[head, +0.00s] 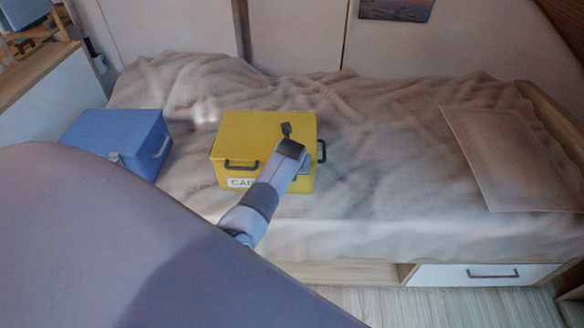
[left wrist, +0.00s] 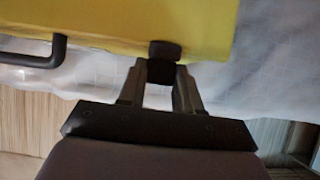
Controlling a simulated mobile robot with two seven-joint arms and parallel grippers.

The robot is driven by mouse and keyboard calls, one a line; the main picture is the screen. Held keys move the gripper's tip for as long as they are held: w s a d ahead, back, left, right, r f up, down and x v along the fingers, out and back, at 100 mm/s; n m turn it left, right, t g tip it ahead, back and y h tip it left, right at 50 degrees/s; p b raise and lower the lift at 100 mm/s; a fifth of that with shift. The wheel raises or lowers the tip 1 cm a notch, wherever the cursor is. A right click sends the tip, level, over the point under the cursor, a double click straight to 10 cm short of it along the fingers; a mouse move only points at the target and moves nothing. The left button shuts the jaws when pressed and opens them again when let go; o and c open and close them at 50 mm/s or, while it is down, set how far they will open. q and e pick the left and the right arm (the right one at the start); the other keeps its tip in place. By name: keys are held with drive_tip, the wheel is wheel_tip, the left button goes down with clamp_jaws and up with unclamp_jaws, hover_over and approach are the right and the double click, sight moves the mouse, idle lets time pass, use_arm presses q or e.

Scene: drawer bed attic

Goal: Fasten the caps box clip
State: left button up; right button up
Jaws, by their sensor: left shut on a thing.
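The yellow caps box (head: 235,135) stands on the bed, its lid down, with a partly hidden white label (head: 238,183) on its front. In the left wrist view the yellow box (left wrist: 190,20) fills the top, with a dark handle (left wrist: 35,55) at left. My left gripper (left wrist: 161,72) is shut on the dark clip (left wrist: 165,50) at the box's edge. In the head view my left gripper (head: 287,135) is at the box's front, right of the front handle (head: 241,164), and hides part of the front. Whether the clip is fastened I cannot tell. My right gripper is not in view.
A blue box (head: 120,135) with a grey clip and handle stands to the left on the bed. A flat beige panel (head: 515,155) lies at the right. Crumpled bedding (head: 390,190) between it and the yellow box is clear. A drawer (head: 480,275) is below the bed.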

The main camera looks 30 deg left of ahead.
use_arm(q)
drive_tip(key=shift+w, duration=0.1)
idle(0.3)
drive_tip(key=o, duration=1.1)
drive_tip(key=shift+c, duration=0.2)
drive_tip(key=shift+r, duration=0.1)
drive_tip(key=p+v, duration=0.1)
drive_tip(key=v, duration=0.6)
drive_tip(key=shift+w+a, duration=0.1)
